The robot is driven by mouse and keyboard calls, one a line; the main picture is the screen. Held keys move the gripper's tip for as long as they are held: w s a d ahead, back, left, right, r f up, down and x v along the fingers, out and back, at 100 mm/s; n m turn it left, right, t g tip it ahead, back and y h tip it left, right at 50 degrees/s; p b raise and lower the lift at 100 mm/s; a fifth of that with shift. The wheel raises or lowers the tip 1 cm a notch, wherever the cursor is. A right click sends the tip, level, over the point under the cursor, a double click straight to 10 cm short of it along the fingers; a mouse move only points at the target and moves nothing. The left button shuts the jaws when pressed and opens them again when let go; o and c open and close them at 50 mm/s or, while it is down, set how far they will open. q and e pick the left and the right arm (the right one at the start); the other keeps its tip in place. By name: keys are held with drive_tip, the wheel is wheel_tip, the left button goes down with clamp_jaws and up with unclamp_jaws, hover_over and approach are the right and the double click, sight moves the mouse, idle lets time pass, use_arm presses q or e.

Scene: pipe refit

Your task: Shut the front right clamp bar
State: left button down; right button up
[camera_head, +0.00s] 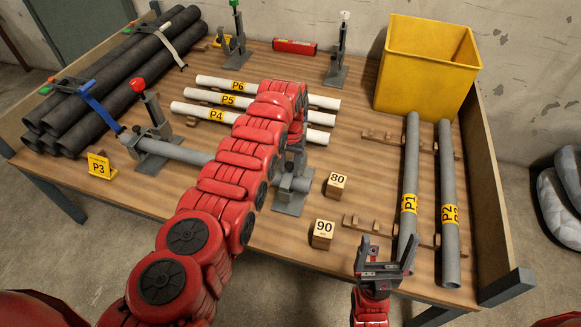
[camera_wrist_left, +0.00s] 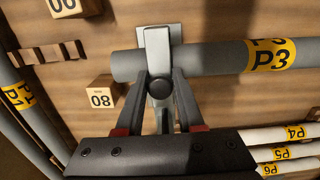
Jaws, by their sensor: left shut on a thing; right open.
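The front right clamp (camera_head: 291,200) stands at the right end of the grey pipe P3 (camera_head: 185,152). My left gripper (camera_head: 296,148) is above this clamp, largely hidden by my red arm. In the left wrist view, my left gripper (camera_wrist_left: 162,105) is shut on a dark round knob (camera_wrist_left: 160,88) of the clamp. There a pale grey clamp part (camera_wrist_left: 157,48) crosses pipe P3 (camera_wrist_left: 215,57); I cannot tell how far down the bar is. My right gripper (camera_head: 385,258) is open and empty at the table's front edge, near pipe P1 (camera_head: 409,180).
The front left clamp (camera_head: 150,130) has a red-tipped upright handle. Blocks 80 (camera_head: 336,185) and 90 (camera_head: 322,234) stand right of the front right clamp. White pipes (camera_head: 200,110) lie behind. A yellow bin (camera_head: 425,70) stands back right, dark pipes (camera_head: 75,120) at left.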

idle(0.4)
use_arm(q)
drive_tip(key=c, duration=0.6)
unclamp_jaws()
drive_tip(key=r+p, duration=0.1)
drive_tip(key=r, duration=0.4)
drive_tip(key=r+p, duration=0.1)
drive_tip(key=r, duration=0.5)
drive_tip(key=w+r+p, duration=0.1)
drive_tip(key=r, duration=0.5)
drive_tip(key=shift+d+r, duration=0.15)
